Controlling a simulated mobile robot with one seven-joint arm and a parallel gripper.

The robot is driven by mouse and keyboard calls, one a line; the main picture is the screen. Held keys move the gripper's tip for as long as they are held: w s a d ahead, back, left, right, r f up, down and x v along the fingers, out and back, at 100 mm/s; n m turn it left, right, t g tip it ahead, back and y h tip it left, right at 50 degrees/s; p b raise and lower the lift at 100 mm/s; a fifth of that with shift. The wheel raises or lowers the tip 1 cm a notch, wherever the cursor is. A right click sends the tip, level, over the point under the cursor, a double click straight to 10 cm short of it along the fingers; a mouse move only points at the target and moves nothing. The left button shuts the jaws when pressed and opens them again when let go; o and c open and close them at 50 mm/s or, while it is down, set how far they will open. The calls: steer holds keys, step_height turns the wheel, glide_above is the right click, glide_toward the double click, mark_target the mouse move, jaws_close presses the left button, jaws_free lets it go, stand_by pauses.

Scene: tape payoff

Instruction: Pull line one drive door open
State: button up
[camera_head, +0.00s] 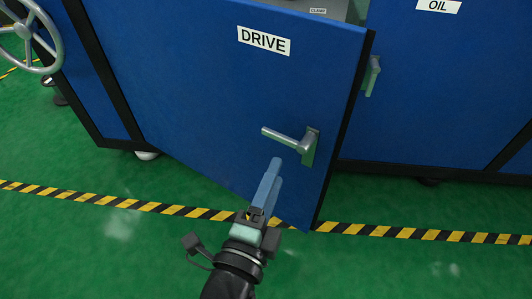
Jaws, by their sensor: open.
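The blue drive door (220,90), labelled DRIVE, stands partly open. Its left side is against the cabinet, and its black-edged right side is swung out towards me, with the lower right corner over the floor tape. Its silver lever handle (290,138) points left from a plate near the right edge. My gripper (275,172) is in front of the door, just below the lever in the picture. Its blue fingers are open and point up towards the lever, with nothing seen between them. The fingers overlap in this view, and the depth gap to the door is hard to judge.
A blue panel labelled OIL (440,90) is at the right, with its own handle (372,75). A grey handwheel (28,38) is at the upper left. Black and yellow tape (420,235) crosses the green floor (400,275), which is clear in front.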

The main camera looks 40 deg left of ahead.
steer(key=shift+p+v, duration=0.4)
steer(key=shift+v, duration=1.35)
